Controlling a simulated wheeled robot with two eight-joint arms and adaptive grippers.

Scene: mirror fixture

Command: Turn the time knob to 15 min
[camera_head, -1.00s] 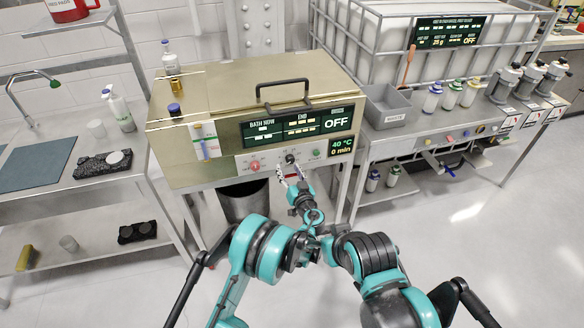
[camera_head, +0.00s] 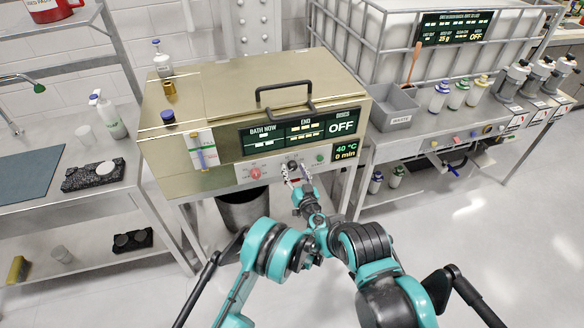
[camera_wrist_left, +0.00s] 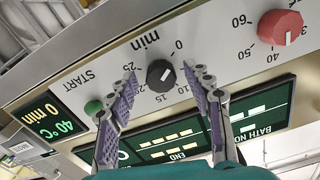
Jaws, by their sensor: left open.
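The time knob (camera_wrist_left: 160,73) is a small black dial with a white pointer line. In the left wrist view it sits on the steel panel inside a printed min scale, and its pointer faces the 0 mark. It also shows in the head view (camera_head: 292,166), partly hidden behind the gripper tips. My left gripper (camera_head: 298,178) is open at the panel front. In the left wrist view its purple-padded fingers stand on both sides of the knob, with a visible gap on each side. The display (camera_head: 345,150) reads 40 °C and 0 min. My right gripper is not visible.
A red temperature knob (camera_wrist_left: 280,27) and a green START button (camera_wrist_left: 93,107) flank the time knob. The OFF display (camera_head: 305,130) and a black lid handle (camera_head: 284,95) are above. A grey waste bin (camera_head: 395,108) stands on the right bench.

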